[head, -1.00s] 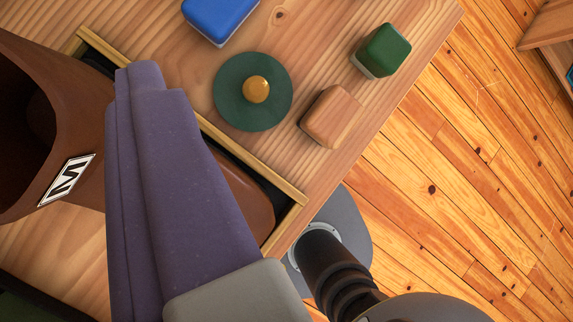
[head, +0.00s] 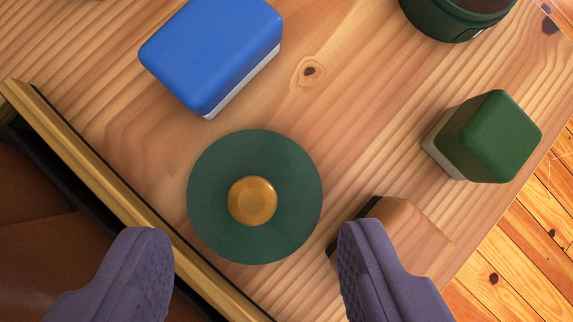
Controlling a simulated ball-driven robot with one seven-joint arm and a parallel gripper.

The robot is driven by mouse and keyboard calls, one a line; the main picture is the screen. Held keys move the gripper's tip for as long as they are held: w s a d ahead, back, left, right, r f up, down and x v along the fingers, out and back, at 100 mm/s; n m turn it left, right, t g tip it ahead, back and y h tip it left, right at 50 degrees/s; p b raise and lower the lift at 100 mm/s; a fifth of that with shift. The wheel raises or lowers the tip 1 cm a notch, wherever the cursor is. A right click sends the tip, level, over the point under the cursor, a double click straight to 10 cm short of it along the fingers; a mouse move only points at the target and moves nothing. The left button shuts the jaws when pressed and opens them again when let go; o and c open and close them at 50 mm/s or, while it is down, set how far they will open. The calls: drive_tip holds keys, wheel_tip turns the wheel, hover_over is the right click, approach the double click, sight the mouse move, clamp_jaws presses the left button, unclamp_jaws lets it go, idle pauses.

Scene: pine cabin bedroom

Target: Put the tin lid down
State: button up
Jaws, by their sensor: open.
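The tin lid (head: 215,180) is a dark green disc with a golden knob (head: 252,201) at its middle. It lies flat, knob up, on the wooden top, close to the gold-coloured edge strip. My gripper (head: 254,235) is open, its two purple fingers spread wide at the bottom of the view. The lid shows ahead of the gap between them, and nothing is held. A dark green round tin (head: 450,20) is partly cut off at the top right.
A blue box (head: 215,50) stands beyond the lid. A green block (head: 490,138) is at the right. A wooden block (head: 410,235) sits just right of the lid, partly behind my right finger. The gold edge strip (head: 90,170) borders a dark brown recess at the left.

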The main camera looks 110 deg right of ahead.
sight(252, 203)
drive_tip(key=f+b, duration=0.1)
drive_tip(key=f, duration=0.1)
drive_tip(key=f+b, duration=0.1)
drive_tip(key=f, duration=0.1)
drive_tip(key=w+f+b, duration=0.1)
drive_tip(key=f, duration=0.1)
drive_tip(key=shift+d+f+b, duration=0.1)
drive_tip(key=shift+d+b, duration=0.25)
drive_tip(key=shift+d, duration=0.05)
drive_tip(key=shift+w+d+f, duration=0.1)
drive_tip(key=shift+d+f, duration=0.1)
drive_tip(key=shift+f, duration=0.05)
drive_tip(key=shift+r, duration=0.15)
clamp_jaws()
